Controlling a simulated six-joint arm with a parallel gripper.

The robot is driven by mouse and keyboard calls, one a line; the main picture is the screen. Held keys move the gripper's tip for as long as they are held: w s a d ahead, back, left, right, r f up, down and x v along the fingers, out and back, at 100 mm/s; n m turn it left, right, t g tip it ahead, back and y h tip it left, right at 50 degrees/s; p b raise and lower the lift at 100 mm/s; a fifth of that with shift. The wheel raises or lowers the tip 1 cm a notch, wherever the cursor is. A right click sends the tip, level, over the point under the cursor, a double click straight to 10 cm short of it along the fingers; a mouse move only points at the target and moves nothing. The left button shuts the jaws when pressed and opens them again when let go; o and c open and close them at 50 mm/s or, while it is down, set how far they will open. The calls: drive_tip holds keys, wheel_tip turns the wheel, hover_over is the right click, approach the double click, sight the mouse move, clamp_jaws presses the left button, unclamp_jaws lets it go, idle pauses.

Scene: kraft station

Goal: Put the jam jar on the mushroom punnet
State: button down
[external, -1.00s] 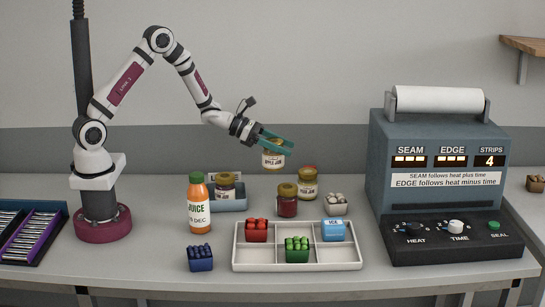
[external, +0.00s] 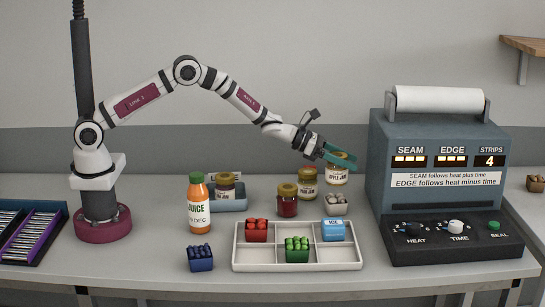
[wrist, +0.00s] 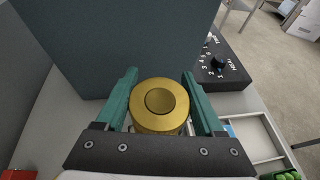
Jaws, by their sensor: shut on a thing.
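My gripper (external: 340,157) is shut on a jam jar (external: 337,176) with a pale label that seems to read apple jam. In the wrist view its round gold lid (wrist: 160,103) sits between the two green fingers (wrist: 159,75). The jar hangs upright, and its base shows a little above and behind the mushroom punnet (external: 336,204) in the external view. The punnet is a small box of whitish mushrooms on the table, behind the white tray. The exact gap between jar and punnet is hard to tell. The punnet is hidden in the wrist view.
Two other jars, one amber (external: 308,184) and one red (external: 287,203), stand left of the punnet. The grey sealing machine (external: 385,150) stands close on the right. A white divided tray (external: 297,267) lies in front.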

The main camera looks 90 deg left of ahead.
drive_tip(key=shift+w+a+f, duration=0.1)
drive_tip(key=shift+a+f, duration=0.15)
drive_tip(key=shift+f, duration=0.55)
drive_tip(key=shift+w+a+f, duration=0.1)
drive_tip(key=shift+a+f, duration=0.2)
drive_tip(key=shift+f, duration=0.55)
drive_tip(key=shift+w+a+f, duration=0.1)
drive_tip(key=shift+a+f, duration=0.15)
drive_tip(key=shift+f, duration=0.55)
drive_tip(key=shift+f, duration=0.1)
